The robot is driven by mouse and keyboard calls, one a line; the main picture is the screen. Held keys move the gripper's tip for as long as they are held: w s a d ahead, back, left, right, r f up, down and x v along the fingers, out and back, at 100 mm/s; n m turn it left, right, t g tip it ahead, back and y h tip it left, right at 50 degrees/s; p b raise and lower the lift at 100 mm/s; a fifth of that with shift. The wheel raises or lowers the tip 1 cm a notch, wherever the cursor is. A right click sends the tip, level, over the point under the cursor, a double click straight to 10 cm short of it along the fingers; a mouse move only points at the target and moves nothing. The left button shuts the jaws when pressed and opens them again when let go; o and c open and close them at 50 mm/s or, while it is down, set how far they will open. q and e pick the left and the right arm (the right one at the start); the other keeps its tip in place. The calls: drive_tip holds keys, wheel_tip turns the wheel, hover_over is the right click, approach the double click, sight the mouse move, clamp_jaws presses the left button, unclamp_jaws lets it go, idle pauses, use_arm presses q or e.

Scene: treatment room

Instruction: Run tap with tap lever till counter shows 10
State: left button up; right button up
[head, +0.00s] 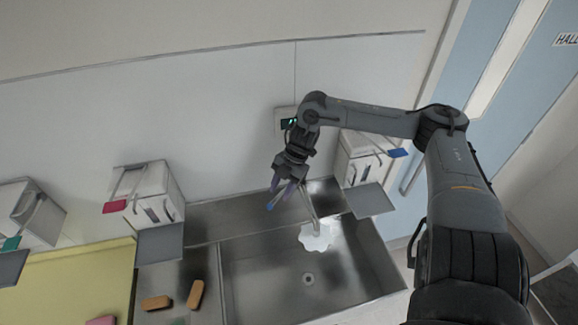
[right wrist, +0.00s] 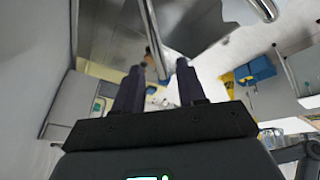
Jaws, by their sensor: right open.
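The steel sink (head: 262,262) lies below the wall, with its drain in the middle of the basin. The tap's metal spout (head: 308,203) reaches over the basin, and a white splash (head: 315,237) lies below its end, so water appears to be running. My right gripper (head: 281,198) is at the tap, open, with its fingers pointing down. In the right wrist view a metal bar (right wrist: 155,38) of the tap runs between the open fingers; contact cannot be told. A small blue piece (head: 271,205), perhaps the lever tip, shows by the fingers. The counter display (head: 290,123) is partly behind my arm; its digits are unreadable.
Wall dispensers with a red lever (head: 115,207) and a blue lever (head: 398,153) flank the tap, above grey trays (head: 160,243). Two orange-brown blocks (head: 196,295) lie on the steel left of the basin. A yellow surface (head: 75,285) is farther left.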

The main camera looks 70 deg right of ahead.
drive_tip(key=p+v, duration=0.1)
drive_tip(key=v, duration=0.6)
drive_tip(key=shift+d+r+p, duration=0.15)
drive_tip(key=shift+r+p, duration=0.15)
drive_tip(key=shift+s, duration=0.1)
